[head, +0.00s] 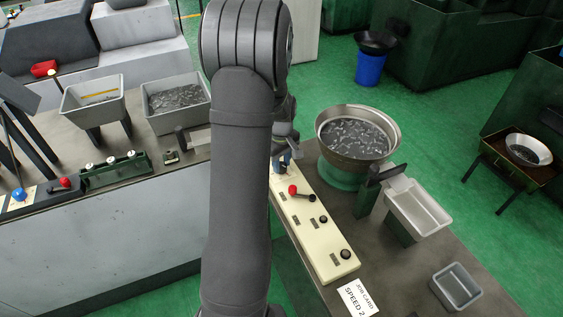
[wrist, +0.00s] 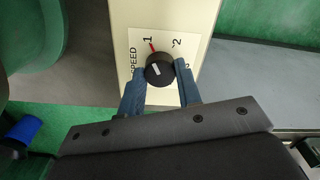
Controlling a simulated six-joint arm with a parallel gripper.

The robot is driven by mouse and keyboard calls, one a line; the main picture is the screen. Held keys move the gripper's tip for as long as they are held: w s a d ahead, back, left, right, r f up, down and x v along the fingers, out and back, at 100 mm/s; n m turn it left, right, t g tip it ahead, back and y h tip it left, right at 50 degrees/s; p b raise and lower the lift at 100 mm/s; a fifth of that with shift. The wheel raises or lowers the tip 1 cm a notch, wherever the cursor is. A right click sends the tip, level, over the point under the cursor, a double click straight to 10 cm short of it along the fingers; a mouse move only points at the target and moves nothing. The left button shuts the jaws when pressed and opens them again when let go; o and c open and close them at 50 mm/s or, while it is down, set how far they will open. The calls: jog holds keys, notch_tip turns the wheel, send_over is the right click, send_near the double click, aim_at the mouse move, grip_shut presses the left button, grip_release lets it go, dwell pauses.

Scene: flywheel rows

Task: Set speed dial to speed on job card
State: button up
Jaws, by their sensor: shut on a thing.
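The job card (head: 358,298) lies at the front end of the cream control panel (head: 325,245) and reads SPEED 2. In the wrist view, the black speed dial (wrist: 160,67) sits on a white label plate (wrist: 136,45) with SPEED, 1 and 2 legible; a further number at the right is partly hidden by a finger. A red line at the dial's edge points at or near 1, and a white mark shows on its top. My gripper (wrist: 160,80) has its blue fingers shut on the dial from both sides. In the head view my gripper (head: 284,160) is at the panel's far end.
A red-knobbed lever (head: 294,190) and black knobs (head: 346,254) stand along the panel nearer the front.

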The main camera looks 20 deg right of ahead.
jog(key=m, duration=0.5)
jog(key=shift+m, duration=0.3)
jog(key=m, duration=0.5)
jog(key=shift+m, duration=0.3)
dwell(0.3)
jog(key=o, duration=1)
notch_tip(320, 180, up, 17)
jog(key=shift+r, duration=0.2)
jog(key=shift+f, duration=0.1)
